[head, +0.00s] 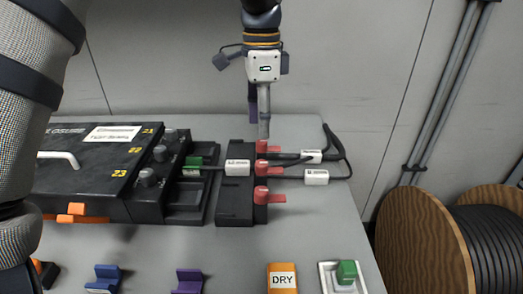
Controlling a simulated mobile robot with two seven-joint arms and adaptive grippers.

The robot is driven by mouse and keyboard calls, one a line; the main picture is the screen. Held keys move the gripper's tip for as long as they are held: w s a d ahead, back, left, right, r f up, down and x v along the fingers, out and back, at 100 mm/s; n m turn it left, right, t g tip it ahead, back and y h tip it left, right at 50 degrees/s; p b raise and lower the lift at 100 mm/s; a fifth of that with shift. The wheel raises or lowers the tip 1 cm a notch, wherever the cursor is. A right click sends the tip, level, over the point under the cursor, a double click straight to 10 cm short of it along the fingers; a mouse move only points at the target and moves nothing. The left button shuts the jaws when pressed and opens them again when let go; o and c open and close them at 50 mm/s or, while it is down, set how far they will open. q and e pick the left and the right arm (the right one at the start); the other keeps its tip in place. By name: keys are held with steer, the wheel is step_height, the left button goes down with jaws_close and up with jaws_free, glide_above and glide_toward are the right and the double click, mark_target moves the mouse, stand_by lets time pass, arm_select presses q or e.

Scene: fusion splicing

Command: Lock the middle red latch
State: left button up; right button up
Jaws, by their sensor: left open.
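Three red latches sit in a row along the right side of a black clamp block (236,206). The middle red latch (262,168) lies between the back latch (263,147) and the front latch (268,195). The front latch's tab points right; the middle one's exact position is hard to tell. My left gripper (263,130) hangs down from the top, open, with its fingertips just above or behind the back latch. Whether it touches that latch cannot be told. My right gripper is out of view.
Black cables with white-labelled connectors (316,177) run right of the latches. A black case (90,185) with knobs stands left. Blue, purple and orange DRY holders (282,278) and a green piece in a white tray (345,275) line the front. A wooden cable reel (425,240) stands right.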

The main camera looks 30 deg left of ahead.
mark_target(262, 163)
arm_select(q)
steer(key=f, duration=1)
steer(key=shift+s+d+f, duration=0.1)
steer(key=shift+s+d, duration=0.05)
steer(key=shift+s, duration=0.05)
jaws_close()
